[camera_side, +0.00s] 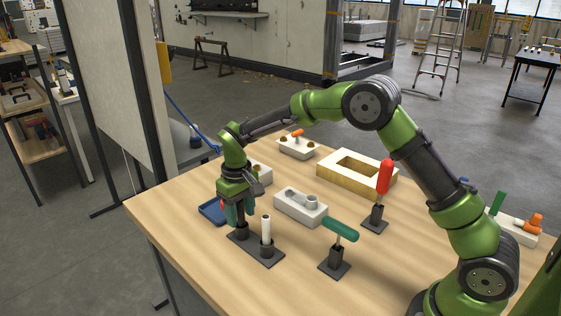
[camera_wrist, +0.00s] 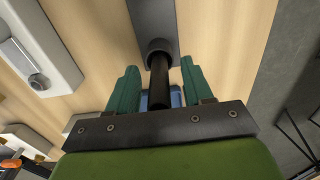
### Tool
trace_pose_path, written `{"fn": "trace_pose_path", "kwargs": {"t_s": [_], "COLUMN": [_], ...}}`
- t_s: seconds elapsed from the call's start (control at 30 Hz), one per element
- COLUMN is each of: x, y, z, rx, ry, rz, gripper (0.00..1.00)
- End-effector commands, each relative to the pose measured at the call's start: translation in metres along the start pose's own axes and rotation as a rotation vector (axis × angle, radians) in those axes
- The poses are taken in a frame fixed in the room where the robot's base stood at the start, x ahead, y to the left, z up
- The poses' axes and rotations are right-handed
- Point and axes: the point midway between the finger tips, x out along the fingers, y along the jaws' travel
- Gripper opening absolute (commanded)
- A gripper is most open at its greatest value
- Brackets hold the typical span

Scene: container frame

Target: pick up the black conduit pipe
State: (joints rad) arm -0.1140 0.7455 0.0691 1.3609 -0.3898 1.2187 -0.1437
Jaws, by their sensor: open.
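The black conduit pipe (camera_wrist: 160,87) shows in the wrist view, standing in a round dark holder on a grey base plate (camera_wrist: 151,14). My gripper (camera_wrist: 158,78) is open, with one green finger on each side of the pipe. A gap shows between the pipe and each finger. In the side view my gripper (camera_side: 238,212) points down over the left end of the dark base plate (camera_side: 257,246). It hides most of the pipe there. A white pipe (camera_side: 266,229) stands in the other holder on the same plate, close to the right of my gripper.
A blue tray (camera_side: 211,211) lies just behind my gripper. A white block (camera_side: 301,205) with fittings sits to the right. Green-handled (camera_side: 340,229) and red-handled (camera_side: 385,177) tools stand in holders farther right. The table's front left is bare.

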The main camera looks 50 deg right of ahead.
Motion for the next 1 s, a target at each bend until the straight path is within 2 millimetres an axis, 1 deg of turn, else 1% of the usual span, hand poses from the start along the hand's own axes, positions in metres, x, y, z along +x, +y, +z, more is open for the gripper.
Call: {"fn": "trace_pose_path", "kwargs": {"t_s": [0.03, 0.1, 0.37, 0.6, 0.7, 1.0], "x": [0.0068, 0.0117, 0.0134, 0.0132, 0.0131, 0.0128], "y": [0.0006, 0.0006, 0.0005, 0.0005, 0.0005, 0.0005], "z": [0.0005, 0.0003, 0.0001, 0.0, 0.0, -0.0002], "rx": [0.0, 0.0, 0.001, 0.0, 0.0, 0.0], "ry": [-0.003, -0.001, 0.0, 0.0, 0.0, 0.001], "rz": [0.0, 0.001, 0.0, 0.0, 0.0, 0.0], "gripper": [0.51, 0.51, 0.51, 0.14, 0.0, 0.0]}}
